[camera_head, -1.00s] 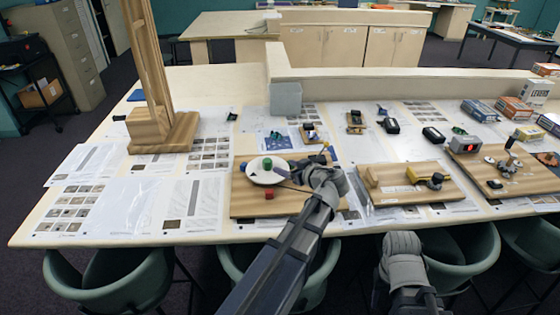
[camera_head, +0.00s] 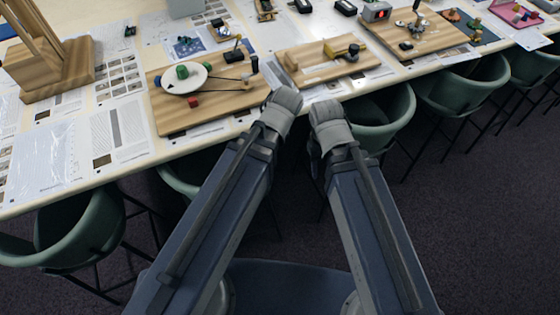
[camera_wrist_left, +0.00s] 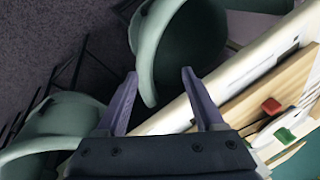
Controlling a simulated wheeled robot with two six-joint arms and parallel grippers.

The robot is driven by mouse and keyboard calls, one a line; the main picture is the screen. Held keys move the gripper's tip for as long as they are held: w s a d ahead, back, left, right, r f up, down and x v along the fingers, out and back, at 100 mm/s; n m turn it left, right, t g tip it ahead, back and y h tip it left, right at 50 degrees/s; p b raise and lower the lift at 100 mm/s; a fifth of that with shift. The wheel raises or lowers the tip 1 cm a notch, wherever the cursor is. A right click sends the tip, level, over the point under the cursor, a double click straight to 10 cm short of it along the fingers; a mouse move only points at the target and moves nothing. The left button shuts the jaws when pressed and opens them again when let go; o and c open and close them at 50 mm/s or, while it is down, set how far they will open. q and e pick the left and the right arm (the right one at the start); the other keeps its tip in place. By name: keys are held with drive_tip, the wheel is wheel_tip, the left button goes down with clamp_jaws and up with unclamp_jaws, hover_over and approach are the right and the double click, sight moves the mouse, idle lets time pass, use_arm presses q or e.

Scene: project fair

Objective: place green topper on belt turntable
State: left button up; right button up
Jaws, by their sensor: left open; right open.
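The belt turntable is a wooden board (camera_head: 215,112) with a white round platter (camera_head: 166,84) and a thin belt running right to a dark upright post. The green topper (camera_head: 182,72) sits upright on the platter, near its middle; it also shows at the right of the left wrist view (camera_wrist_left: 285,135). My left gripper (camera_head: 284,98) is by the board's front right corner, apart from the topper. In the left wrist view its two fingers (camera_wrist_left: 156,88) are spread with nothing between them. My right gripper (camera_head: 325,112) hangs beside it, off the table's front edge, its fingers hard to see.
A small red block (camera_head: 193,102) lies on the board in front of the platter. Another wooden board (camera_head: 325,68) with a yellow and dark part lies to the right. A tall wooden stand (camera_head: 50,70) is at the left. Green chairs (camera_head: 380,112) line the table's front edge.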

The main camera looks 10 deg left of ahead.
use_arm(q)
drive_tip(key=s+d+f+m+g+h, duration=0.1)
drive_tip(key=s+d+m+h, duration=0.1)
drive_tip(key=s+d+m, duration=0.2)
drive_tip(key=shift+s+d+g, duration=0.3)
drive_tip(key=shift+s+d, duration=0.5)
drive_tip(key=shift+c, duration=0.3)
